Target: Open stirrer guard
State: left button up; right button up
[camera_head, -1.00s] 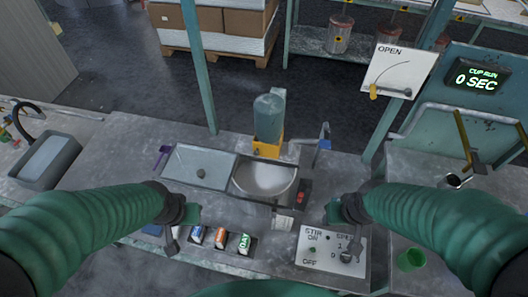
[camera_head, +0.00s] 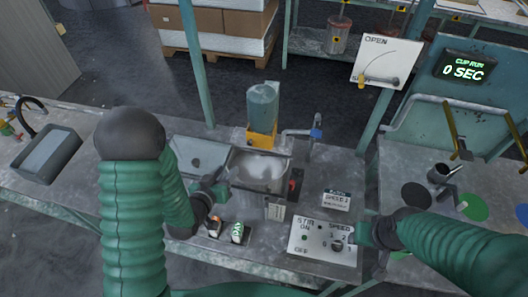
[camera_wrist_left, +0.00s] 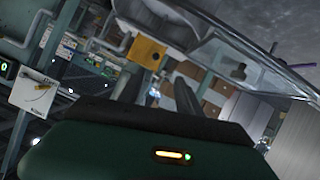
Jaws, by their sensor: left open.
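The stirrer (camera_head: 263,108) stands behind a pale bowl (camera_head: 262,168) in the middle of the bench. A boxy frame with a front edge surrounds the bowl; I take this as the guard (camera_head: 233,157), but cannot tell whether it is open or shut. My left gripper (camera_head: 216,187) is open at the bowl's front left corner; I cannot tell whether it touches the frame. In the left wrist view, a pale frame bar (camera_wrist_left: 190,42) crosses above the dark fingers (camera_wrist_left: 170,92). My right gripper (camera_head: 362,236) is beside the stir control panel (camera_head: 322,243); its jaws are unclear.
Small labelled blocks (camera_head: 237,232) lie in front. A red switch (camera_head: 296,178) and a blue-handled pipe (camera_head: 316,132) are on the right. A grey basin (camera_head: 46,152) stands far left.

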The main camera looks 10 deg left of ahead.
pick_arm(q)
jog(key=d+b, duration=0.1)
jog(key=b, duration=1.1)
send_near(249, 144)
jog(key=x, duration=0.7)
jog(key=shift+w+d+f, duration=0.1)
jog(key=shift+w+f, duration=0.1)
jog(key=shift+f, duration=0.1)
jog(key=shift+w, duration=0.3)
pick_arm(e)
jog(key=s+x, duration=0.2)
jog(key=x, duration=0.9)
jog(key=shift+s+f, duration=0.2)
jog(key=shift+f, duration=0.25)
jog(key=shift+d, duration=0.15)
pick_arm(q)
grip_shut()
pick_arm(e)
jog(key=shift+d, duration=0.1)
